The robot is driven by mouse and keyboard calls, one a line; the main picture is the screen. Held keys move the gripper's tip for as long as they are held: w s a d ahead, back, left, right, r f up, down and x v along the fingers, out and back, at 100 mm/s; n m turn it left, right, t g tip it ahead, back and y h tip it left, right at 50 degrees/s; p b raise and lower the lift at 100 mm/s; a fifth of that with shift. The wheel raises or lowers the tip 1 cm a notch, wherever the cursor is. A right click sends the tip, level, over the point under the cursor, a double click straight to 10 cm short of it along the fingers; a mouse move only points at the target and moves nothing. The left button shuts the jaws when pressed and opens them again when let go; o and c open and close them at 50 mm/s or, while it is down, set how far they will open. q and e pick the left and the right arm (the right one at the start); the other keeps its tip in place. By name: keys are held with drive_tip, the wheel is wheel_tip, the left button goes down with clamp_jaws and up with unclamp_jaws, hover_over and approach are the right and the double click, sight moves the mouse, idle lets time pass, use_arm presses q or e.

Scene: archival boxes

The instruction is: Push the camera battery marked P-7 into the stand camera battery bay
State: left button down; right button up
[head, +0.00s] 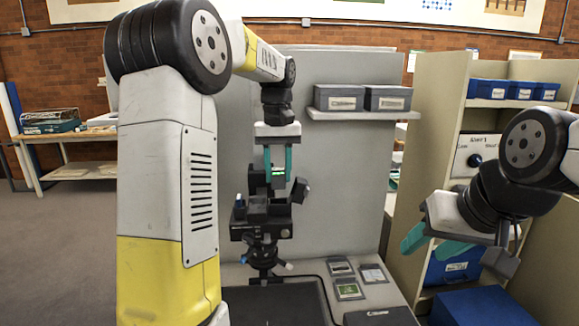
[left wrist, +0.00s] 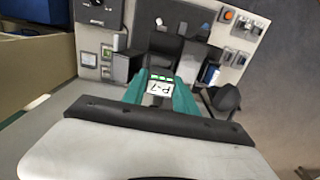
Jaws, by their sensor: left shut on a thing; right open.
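The battery marked P-7 (left wrist: 159,88) is between the teal fingers of my left gripper (left wrist: 160,96), its white label and green marks facing the left wrist camera. My right gripper (head: 432,238) is open and empty at the right, away from the stand.
Several small items, including a green-screened card (head: 349,289), lie on the grey table (head: 395,296) right of the stand. A grey panel (head: 340,160) with a shelf of grey boxes (head: 339,98) stands behind. A shelving unit with blue boxes (head: 487,89) is at the right.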

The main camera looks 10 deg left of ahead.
sight(278, 188)
use_arm(q)
drive_tip(key=shift+f, duration=1.7)
drive_tip(key=shift+f, duration=1)
idle(0.5)
drive_tip(key=shift+s+f, duration=0.1)
